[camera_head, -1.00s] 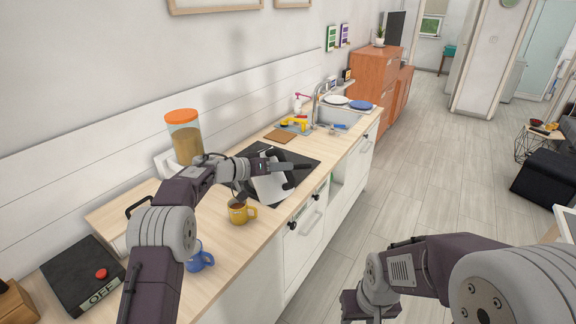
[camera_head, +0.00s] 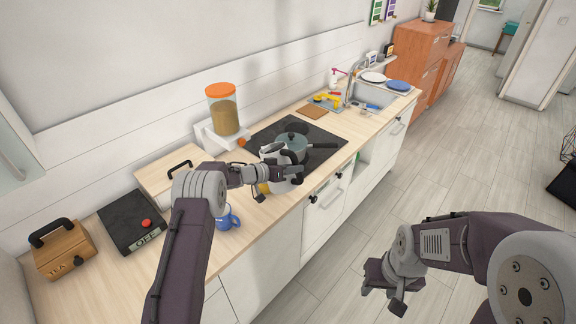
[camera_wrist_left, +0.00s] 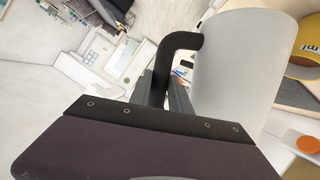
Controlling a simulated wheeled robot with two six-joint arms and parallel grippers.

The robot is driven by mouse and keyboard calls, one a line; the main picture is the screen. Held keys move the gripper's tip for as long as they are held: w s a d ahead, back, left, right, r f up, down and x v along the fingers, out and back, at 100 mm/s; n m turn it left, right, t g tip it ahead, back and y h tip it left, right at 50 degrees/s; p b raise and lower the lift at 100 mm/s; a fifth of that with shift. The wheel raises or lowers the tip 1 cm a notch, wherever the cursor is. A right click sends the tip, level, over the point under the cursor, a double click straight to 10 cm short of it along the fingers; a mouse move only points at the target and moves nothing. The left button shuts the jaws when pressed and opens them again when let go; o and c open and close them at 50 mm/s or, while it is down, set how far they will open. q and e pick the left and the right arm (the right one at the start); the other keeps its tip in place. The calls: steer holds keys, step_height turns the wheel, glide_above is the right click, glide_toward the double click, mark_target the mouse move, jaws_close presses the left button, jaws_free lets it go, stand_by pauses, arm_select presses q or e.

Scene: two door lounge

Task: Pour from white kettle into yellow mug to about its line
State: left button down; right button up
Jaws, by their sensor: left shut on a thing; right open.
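The white kettle (camera_head: 282,187) is in my left gripper (camera_head: 294,172), which is shut on its black handle. My right gripper (camera_head: 384,292) is open and empty over the floor.
A blue mug (camera_head: 229,218) stands near the counter's front edge. A grey pot (camera_head: 297,147) sits on the black hob (camera_head: 326,157). An orange-lidded dispenser (camera_head: 224,112) stands behind. A black box marked OFF (camera_head: 132,219) and a wooden tea box (camera_head: 62,250) are at left.

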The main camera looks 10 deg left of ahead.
arm_select(q)
steer(key=s+d+f+m+t+y+b, duration=0.1)
steer(key=s+d+f+b, duration=0.4)
steer(key=b, duration=1.4)
steer(key=shift+d+f+m+y+b, duration=0.45)
steer(key=shift+d+f+m, duration=0.3)
steer(key=shift+m, duration=0.35)
